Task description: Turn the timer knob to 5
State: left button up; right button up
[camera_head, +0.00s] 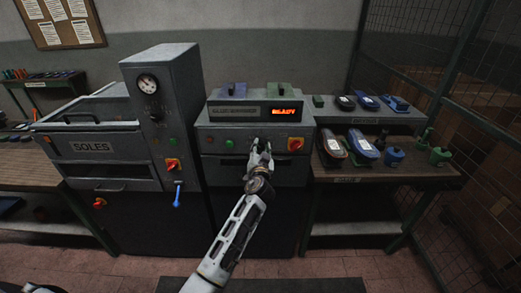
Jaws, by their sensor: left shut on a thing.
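The heel press (218,137) stands in the middle, a grey machine with a lit orange display (284,111) that appears to read READY. My left gripper (260,152) is at the middle of its front panel, fingers pointing at the panel. It is shut on what appears to be the timer knob, which the fingers mostly hide. The knob's pointer and scale cannot be read. My right gripper is not in view.
A larger machine marked SOLES (93,147) stands left, with a blue-handled lever (177,194). Shoes (363,146) and blue and green containers stand on the right bench (390,174).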

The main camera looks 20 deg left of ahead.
pick_arm(q)
jog(key=o, duration=1)
jog(key=shift+o, duration=0.2)
jog(key=v, duration=1.2)
dwell(0.4)
